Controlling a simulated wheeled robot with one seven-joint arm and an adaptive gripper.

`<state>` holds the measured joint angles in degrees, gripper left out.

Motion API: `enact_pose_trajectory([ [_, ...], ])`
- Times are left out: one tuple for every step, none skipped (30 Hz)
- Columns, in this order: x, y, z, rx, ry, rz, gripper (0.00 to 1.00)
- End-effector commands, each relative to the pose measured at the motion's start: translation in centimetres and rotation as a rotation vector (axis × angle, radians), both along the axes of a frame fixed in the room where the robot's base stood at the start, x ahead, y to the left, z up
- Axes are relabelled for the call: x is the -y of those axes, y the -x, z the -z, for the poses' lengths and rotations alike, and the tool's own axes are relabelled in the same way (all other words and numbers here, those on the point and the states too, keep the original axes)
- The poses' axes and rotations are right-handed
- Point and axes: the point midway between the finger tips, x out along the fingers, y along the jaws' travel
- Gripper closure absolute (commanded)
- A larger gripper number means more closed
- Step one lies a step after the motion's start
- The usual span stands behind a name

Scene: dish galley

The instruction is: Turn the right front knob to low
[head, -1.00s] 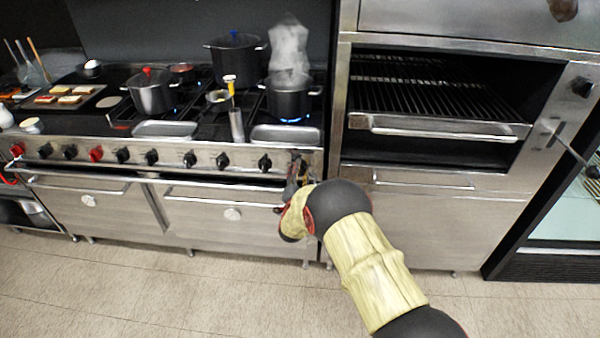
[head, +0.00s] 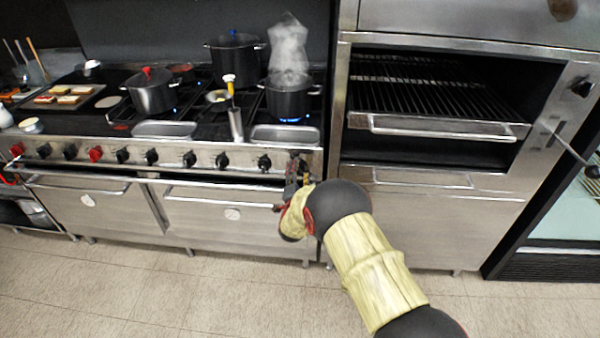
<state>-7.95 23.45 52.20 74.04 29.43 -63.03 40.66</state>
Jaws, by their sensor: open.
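The stove's front panel (head: 208,156) carries a row of knobs, mostly black with two red ones at the left. The rightmost knob that shows clearly is a black knob (head: 264,162). My gripper (head: 297,163) is at the panel's right end, just right of that knob and apart from it. It is small and dark against the steel. My wrist and forearm hide part of what is below it. Whether a further knob lies behind or between the fingers cannot be told. The jaws are open.
A steaming dark pot (head: 288,101) stands over a blue flame at the right front. Other pots, steel trays and a griddle (head: 65,98) cover the stove top. An oven handle (head: 222,191) sticks out below the knobs. A broiler cabinet (head: 432,205) stands close at right.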

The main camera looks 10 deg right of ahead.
Motion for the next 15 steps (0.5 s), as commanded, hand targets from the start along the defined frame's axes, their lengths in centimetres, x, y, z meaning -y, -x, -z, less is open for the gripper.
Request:
enact_pose_trajectory([
  [0.0, 0.0, 0.0, 0.000, 0.000, 0.000, 0.44],
  [0.0, 0.0, 0.0, 0.000, 0.000, 0.000, 0.44],
  [0.0, 0.0, 0.0, 0.000, 0.000, 0.000, 0.44],
  [0.0, 0.0, 0.0, 0.000, 0.000, 0.000, 0.44],
  [0.0, 0.0, 0.0, 0.000, 0.000, 0.000, 0.44],
  [0.0, 0.0, 0.0, 0.000, 0.000, 0.000, 0.44],
  [0.0, 0.0, 0.0, 0.000, 0.000, 0.000, 0.44],
  [0.0, 0.0, 0.0, 0.000, 0.000, 0.000, 0.44],
  [-0.1, 0.1, 0.0, 0.000, 0.000, 0.000, 0.44],
  [-0.1, 0.2, 0.0, 0.000, 0.000, 0.000, 0.44],
  [-0.2, 0.4, 0.0, -0.001, 0.000, -0.001, 0.44],
  [-0.3, 0.7, 0.0, -0.001, 0.000, -0.001, 0.44],
  [-0.4, 1.0, 0.0, -0.001, 0.000, -0.001, 0.44],
  [-0.5, 1.3, 0.0, -0.001, 0.000, -0.001, 0.44],
  [-0.7, 1.9, 0.0, -0.002, 0.000, -0.001, 0.44],
])
